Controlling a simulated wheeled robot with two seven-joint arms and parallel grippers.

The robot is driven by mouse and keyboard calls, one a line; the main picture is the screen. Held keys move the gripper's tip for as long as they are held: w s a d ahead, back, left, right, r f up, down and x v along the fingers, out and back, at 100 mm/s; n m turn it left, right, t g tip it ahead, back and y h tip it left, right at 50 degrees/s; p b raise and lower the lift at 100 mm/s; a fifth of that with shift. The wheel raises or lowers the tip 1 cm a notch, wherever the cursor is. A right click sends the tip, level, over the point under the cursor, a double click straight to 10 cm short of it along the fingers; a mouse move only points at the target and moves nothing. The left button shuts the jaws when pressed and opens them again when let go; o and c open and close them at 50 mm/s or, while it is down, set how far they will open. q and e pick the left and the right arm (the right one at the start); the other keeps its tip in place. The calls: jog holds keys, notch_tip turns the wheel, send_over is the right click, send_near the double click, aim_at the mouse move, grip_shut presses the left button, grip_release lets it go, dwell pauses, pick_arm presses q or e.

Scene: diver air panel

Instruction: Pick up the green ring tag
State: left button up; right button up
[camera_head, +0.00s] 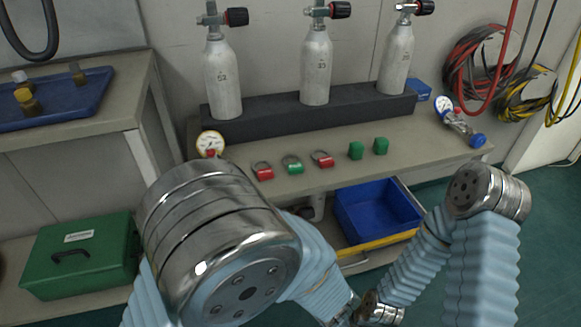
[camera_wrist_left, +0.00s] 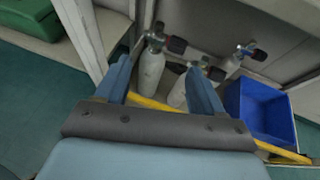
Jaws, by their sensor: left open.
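The green ring tag (camera_head: 293,165) lies on the bench top in the head view, between two red ring tags (camera_head: 262,171) (camera_head: 322,159). It has a green body and a metal ring. My left gripper (camera_wrist_left: 160,68) shows in the left wrist view, with its two blue fingers apart and nothing held between them. It is away from the tag, which I cannot make out in that view. My left arm's large metal joint fills the lower middle of the head view, just in front of the tags. My right gripper is not visible.
Gas cylinders (camera_head: 316,68) stand in a dark rack (camera_head: 270,132) behind the tags. A gauge (camera_head: 210,143) and two green blocks (camera_head: 356,150) (camera_head: 381,146) flank the tags. An open drawer with a blue bin (camera_head: 376,211) juts out below the bench. A green case (camera_head: 80,255) sits at left.

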pick_arm(q)
jog(key=d+r+m+t+h, duration=0.35)
jog(key=d+r+t, duration=0.3)
jog(key=r, duration=0.35)
send_near(297, 170)
jog(key=w, duration=0.1)
jog(key=w+y, duration=0.1)
jog(key=w, duration=0.1)
jog(key=shift+w+a+r+g, duration=0.1)
jog(key=shift+w+r+g, duration=0.1)
jog(key=shift+w+g, duration=0.1)
jog(key=x, duration=0.6)
jog(key=shift+a+r, duration=0.1)
jog(key=shift+a, duration=0.05)
jog(key=shift+s, duration=0.1)
jog(key=shift+c, duration=0.3)
jog(key=c, duration=1.1)
jog(key=shift+o, duration=0.2)
jog(key=shift+r, duration=0.1)
